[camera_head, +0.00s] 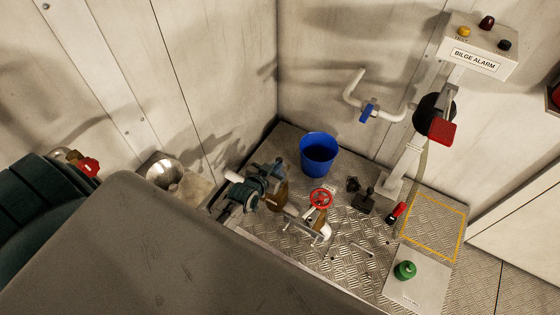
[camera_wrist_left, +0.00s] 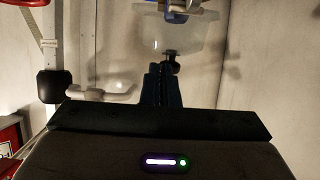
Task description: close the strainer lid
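In the head view a small teal and metal fitting (camera_head: 250,187) stands on the steel plate, with an amber bowl-like part (camera_head: 280,197) beside it. I cannot tell for certain which part is the strainer lid. In the left wrist view a clear, cup-like part (camera_wrist_left: 190,35) is beyond the fingertips, with a small black knob (camera_wrist_left: 174,63) below it. My left gripper (camera_wrist_left: 164,68) has its ridged blue-teal fingers together, close to the knob in the picture. Contact cannot be told. In the head view its fingers do not show clearly. My right gripper is not in view.
A red handwheel valve (camera_head: 321,198), blue bucket (camera_head: 318,152) and black pedal-like part (camera_head: 364,200) stand on the plate. A green knob (camera_head: 404,271) is at front right. The bilge alarm box (camera_head: 480,50) is on a post. White walls close off the back.

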